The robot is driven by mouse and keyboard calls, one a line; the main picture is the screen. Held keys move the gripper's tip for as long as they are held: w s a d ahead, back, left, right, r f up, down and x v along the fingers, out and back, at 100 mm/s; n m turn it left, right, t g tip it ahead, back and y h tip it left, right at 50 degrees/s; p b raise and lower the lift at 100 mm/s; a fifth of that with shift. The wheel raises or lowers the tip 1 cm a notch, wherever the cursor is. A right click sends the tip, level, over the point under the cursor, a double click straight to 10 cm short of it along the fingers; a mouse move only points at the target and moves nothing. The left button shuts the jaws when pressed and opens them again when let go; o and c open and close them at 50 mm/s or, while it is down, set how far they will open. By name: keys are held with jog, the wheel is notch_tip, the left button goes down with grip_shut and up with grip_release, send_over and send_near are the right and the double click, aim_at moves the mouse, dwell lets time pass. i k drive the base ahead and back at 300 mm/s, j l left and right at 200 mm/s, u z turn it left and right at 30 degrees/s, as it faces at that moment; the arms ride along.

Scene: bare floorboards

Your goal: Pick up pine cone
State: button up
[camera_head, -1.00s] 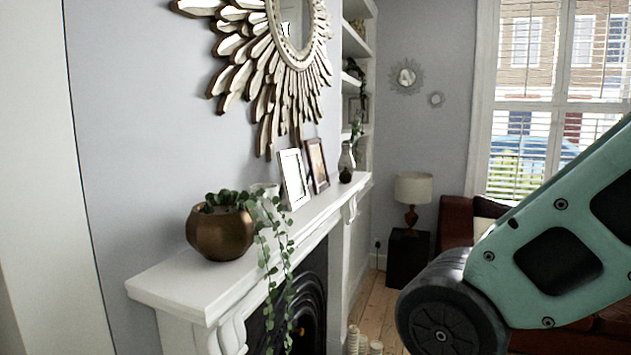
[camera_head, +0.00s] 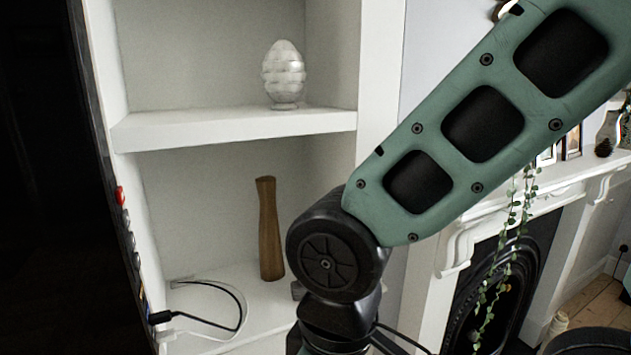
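A small dark brown cone-shaped object, which looks like the pine cone (camera_head: 604,147), stands on the white mantel at the far right of the head view, beside picture frames. A white, scaled, egg-shaped ornament (camera_head: 284,76) stands on the upper alcove shelf. My green arm crosses the picture from the upper right down to a dark joint near the bottom middle. My gripper's fingers are below the picture, so whether they are open or shut is hidden.
A white shelf (camera_head: 235,128) spans the alcove. Below it are a tall wooden vase (camera_head: 270,228) and a black cable (camera_head: 240,310). A dark panel (camera_head: 50,200) fills the left edge. The white mantel (camera_head: 480,208) with a trailing plant (camera_head: 500,255) juts out at right.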

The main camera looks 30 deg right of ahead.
aim_at(603, 151)
jog(key=l+u, duration=0.1)
jog(key=l, duration=0.5)
jog(key=l+u, duration=0.1)
jog(key=l, duration=0.45)
jog(key=k+l, duration=0.15)
jog(key=l, duration=0.45)
jog(key=l+u, duration=0.15)
jog(key=l, duration=0.45)
jog(key=k, duration=0.05)
